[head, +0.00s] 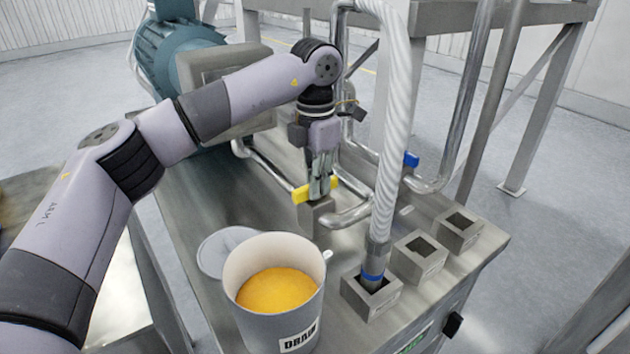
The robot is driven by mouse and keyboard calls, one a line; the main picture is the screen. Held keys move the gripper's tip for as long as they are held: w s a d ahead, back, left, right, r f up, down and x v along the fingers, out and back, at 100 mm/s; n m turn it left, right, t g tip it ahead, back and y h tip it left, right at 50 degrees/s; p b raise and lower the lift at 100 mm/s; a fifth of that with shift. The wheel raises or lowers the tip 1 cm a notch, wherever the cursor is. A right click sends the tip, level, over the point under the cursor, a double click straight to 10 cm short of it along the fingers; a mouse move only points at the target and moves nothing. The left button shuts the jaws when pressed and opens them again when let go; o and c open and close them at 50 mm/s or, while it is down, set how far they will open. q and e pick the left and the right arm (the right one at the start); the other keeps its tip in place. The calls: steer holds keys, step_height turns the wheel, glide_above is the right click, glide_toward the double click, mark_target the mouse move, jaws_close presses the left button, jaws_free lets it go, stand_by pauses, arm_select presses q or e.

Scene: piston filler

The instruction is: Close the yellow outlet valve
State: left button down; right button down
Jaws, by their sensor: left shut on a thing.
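The yellow outlet valve (301,194) is a yellow handle on the pipework near the middle of the metal table. My left gripper (320,190) points down onto it and is shut on the handle. Yellow shows on both sides of the fingers, and the fingers hide the handle's middle. The handle lies roughly crosswise in the picture, above a grey block (316,214) and beside a curved steel pipe (350,215). My right gripper is not in view.
A bucket marked DRAIN (285,318) with orange liquid stands in front, a lid (222,250) beside it. A ribbed hose (390,150) ends in one of three square sockets at the right. A blue valve handle (411,160) is behind the hose. A teal motor (175,55) stands back left.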

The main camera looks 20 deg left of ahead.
arm_select(q)
steer(key=shift+w+r, duration=0.1)
steer(key=shift+r, duration=0.1)
steer(key=c, duration=1.6)
jaws_free()
steer(key=shift+f, duration=0.15)
step_height(320, 180, up, 12)
